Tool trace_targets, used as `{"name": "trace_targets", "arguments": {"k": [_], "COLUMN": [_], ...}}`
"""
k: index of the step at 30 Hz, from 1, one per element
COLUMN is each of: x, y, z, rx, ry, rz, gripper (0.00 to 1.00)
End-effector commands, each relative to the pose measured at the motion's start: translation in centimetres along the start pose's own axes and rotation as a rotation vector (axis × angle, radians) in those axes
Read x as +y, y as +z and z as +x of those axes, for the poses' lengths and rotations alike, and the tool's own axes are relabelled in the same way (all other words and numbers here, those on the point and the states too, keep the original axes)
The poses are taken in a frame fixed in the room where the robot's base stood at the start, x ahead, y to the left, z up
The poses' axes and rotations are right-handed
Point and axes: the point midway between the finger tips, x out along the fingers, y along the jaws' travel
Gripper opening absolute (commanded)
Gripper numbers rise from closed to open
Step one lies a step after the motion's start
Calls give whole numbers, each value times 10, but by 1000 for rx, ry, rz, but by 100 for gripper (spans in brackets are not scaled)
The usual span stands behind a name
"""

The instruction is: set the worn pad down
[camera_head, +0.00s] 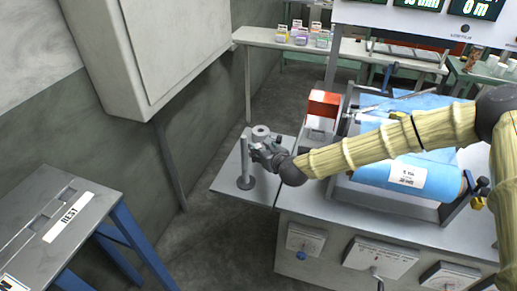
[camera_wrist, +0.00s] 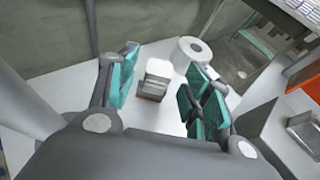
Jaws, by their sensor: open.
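My gripper (camera_head: 264,153) is over the small grey side shelf (camera_head: 225,184) at the left end of the bench. In the wrist view its teal-padded fingers (camera_wrist: 165,90) are spread apart. A small grey block with a brownish lower face (camera_wrist: 153,85), which looks like the worn pad, sits on the pale shelf between and beyond the fingers. Neither finger visibly touches it. I cannot tell its exact height from the fingertips. In the head view, the gripper and wrist hide this block.
A white ring-shaped roll (camera_wrist: 192,50) is close beside the right finger. An upright metal post (camera_head: 245,165) stands on the shelf. An orange-red box (camera_head: 323,104) and a blue film roll (camera_head: 400,172) are on the bench. A stand labelled REST (camera_head: 40,215) is at left, across open floor.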

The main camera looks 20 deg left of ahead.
Motion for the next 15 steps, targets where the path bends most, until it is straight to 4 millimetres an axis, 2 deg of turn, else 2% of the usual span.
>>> {"name": "trace_targets", "arguments": {"k": [9, 15], "x": [-1, 0], "y": [-2, -1], "z": [-54, -80], "rx": [1, 1], "ry": [-1, 0], "rz": [2, 2], "gripper": [50, 50]}}
